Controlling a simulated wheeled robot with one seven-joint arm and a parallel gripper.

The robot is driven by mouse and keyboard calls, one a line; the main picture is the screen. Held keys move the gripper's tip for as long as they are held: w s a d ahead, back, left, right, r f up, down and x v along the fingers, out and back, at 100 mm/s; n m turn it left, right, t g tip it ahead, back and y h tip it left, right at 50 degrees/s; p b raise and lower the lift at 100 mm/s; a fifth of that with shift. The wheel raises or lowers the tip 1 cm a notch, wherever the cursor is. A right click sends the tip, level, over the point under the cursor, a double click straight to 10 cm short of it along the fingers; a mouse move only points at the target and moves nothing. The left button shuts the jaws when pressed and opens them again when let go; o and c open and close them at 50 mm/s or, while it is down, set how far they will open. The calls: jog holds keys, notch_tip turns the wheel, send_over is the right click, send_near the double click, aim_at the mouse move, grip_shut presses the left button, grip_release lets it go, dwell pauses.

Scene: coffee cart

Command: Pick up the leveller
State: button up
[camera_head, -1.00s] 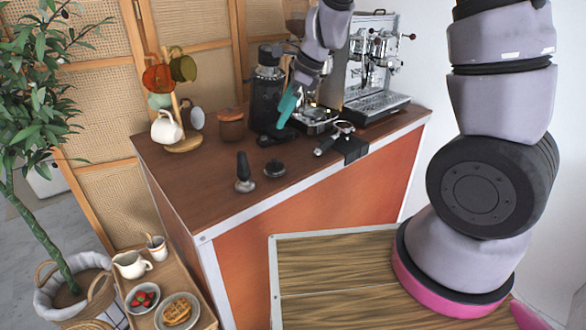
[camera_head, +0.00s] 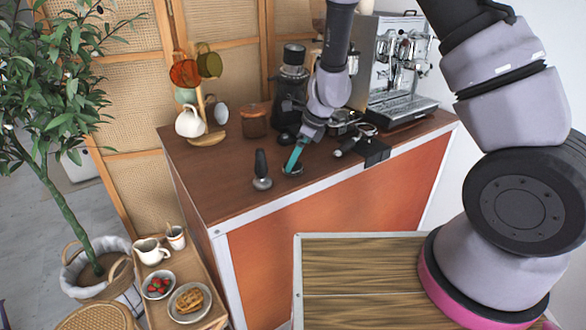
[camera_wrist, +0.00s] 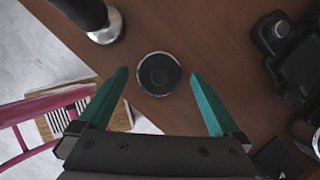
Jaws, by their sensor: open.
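The leveller (camera_head: 293,171) is a low, round black disc with a metal rim, lying on the brown cart top. In the wrist view the leveller (camera_wrist: 159,74) lies between the tips of two teal fingers. My gripper (camera_wrist: 158,77) is open, with a gap on each side of the disc. In the head view my gripper (camera_head: 296,157) points down above the leveller and partly covers it. I cannot tell its exact height over the disc. The tamper (camera_head: 261,172), with a black handle and metal base, stands upright just left of it.
The tamper (camera_wrist: 103,25) is close to the left finger in the wrist view. A portafilter (camera_head: 350,146) and dark block (camera_head: 376,152) are to the right. The grinder (camera_head: 291,85), canister (camera_head: 254,120), mug tree (camera_head: 207,138) and espresso machine (camera_head: 394,75) stand behind. The front left top is clear.

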jog(key=shift+x, duration=1.1)
jog(key=c, duration=1.4)
